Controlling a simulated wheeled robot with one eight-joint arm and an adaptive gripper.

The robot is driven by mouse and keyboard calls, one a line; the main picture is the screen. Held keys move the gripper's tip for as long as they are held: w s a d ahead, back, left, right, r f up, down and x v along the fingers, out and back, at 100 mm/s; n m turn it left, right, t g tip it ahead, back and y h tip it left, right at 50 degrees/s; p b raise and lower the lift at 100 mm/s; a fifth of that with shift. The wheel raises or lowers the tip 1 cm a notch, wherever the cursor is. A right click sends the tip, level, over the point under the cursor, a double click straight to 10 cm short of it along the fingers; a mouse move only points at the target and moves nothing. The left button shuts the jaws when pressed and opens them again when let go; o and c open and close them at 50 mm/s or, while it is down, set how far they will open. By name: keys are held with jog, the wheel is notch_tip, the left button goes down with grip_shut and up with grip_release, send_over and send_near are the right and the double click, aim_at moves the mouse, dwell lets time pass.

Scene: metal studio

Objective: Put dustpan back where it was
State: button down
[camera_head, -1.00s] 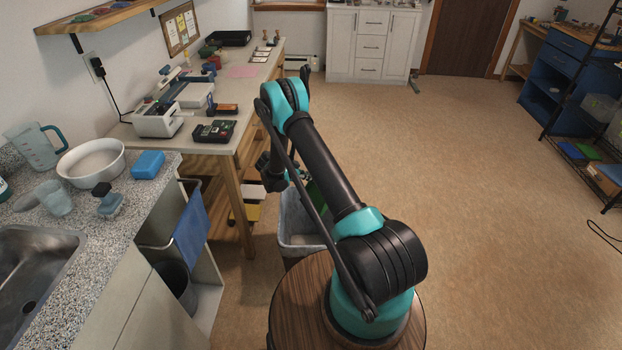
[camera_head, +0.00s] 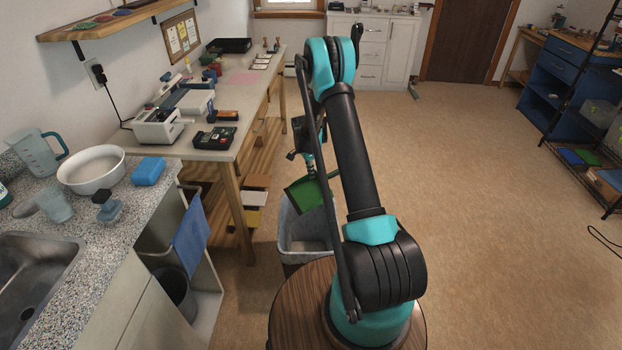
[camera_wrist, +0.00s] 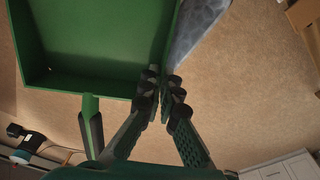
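The green dustpan (camera_head: 308,194) hangs tilted in the air above and beside the lined bin (camera_head: 292,243). My gripper (camera_head: 309,170) is just above it and partly hidden behind my arm. In the wrist view the dustpan (camera_wrist: 95,45) fills the upper left, with its open side showing and a stub handle (camera_wrist: 91,128) toward me. My gripper (camera_wrist: 163,85) has its fingertips close together on the pan's right side wall, pinching it. The bin's grey liner (camera_wrist: 195,28) shows just beyond that wall.
A workbench (camera_head: 215,152) with devices and low shelves stands left of the bin. The sink counter (camera_head: 110,235) with a bowl (camera_head: 92,168) and blue sponge (camera_head: 148,171) is nearer left. The floor (camera_head: 470,200) to the right is open up to a wire rack (camera_head: 590,165).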

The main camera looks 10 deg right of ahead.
jog(key=shift+r+g+y, duration=0.3)
jog(key=shift+r+y, duration=0.35)
jog(key=shift+y, duration=0.15)
